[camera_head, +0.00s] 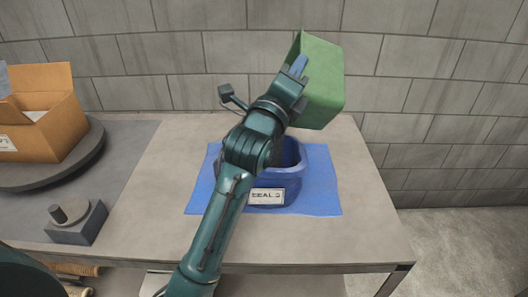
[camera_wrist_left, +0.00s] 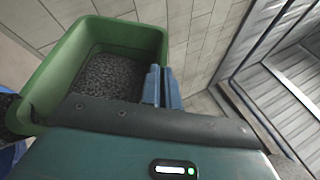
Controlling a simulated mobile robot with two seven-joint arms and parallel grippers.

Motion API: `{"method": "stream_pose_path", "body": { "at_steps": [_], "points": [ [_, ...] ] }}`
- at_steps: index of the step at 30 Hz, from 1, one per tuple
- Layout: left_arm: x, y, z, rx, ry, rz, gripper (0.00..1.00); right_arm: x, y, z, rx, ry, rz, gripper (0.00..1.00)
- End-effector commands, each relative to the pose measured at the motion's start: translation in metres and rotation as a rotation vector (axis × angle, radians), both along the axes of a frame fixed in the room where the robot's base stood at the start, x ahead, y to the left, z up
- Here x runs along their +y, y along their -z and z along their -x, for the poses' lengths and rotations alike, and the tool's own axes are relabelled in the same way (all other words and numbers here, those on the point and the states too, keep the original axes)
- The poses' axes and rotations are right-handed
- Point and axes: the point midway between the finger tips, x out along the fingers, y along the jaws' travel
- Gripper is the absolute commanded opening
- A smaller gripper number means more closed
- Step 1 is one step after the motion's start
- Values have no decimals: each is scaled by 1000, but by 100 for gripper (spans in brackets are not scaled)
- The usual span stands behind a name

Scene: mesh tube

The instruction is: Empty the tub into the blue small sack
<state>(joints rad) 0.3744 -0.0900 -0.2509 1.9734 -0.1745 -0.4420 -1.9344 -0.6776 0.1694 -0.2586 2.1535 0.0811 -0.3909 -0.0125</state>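The green tub (camera_head: 322,85) is in the air above the right side of the blue small sack (camera_head: 288,180) and is tilted in the head view. In the left wrist view the tub (camera_wrist_left: 45,75) holds dark grey granules (camera_wrist_left: 112,75). My left gripper (camera_head: 298,67) is shut on the tub's wall; its blue fingers (camera_wrist_left: 162,86) show at the rim in the left wrist view. The sack stands upright with a white label, partly hidden behind my left arm. Its inside is mostly hidden. My right gripper is not in view.
The sack stands on a blue mat (camera_head: 325,200) on a grey table (camera_head: 365,225). At the left, an open cardboard box (camera_head: 55,125) sits on a round dark stand (camera_head: 85,160), with a small grey block with a knob (camera_head: 78,225) in front. A block wall is behind.

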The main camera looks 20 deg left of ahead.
Motion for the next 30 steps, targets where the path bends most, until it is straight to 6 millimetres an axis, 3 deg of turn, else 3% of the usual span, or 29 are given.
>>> {"method": "stream_pose_path", "body": {
  "at_steps": [30],
  "points": [
    [-12,0,2,21,-3,-75,0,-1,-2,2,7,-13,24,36]
  ]
}}
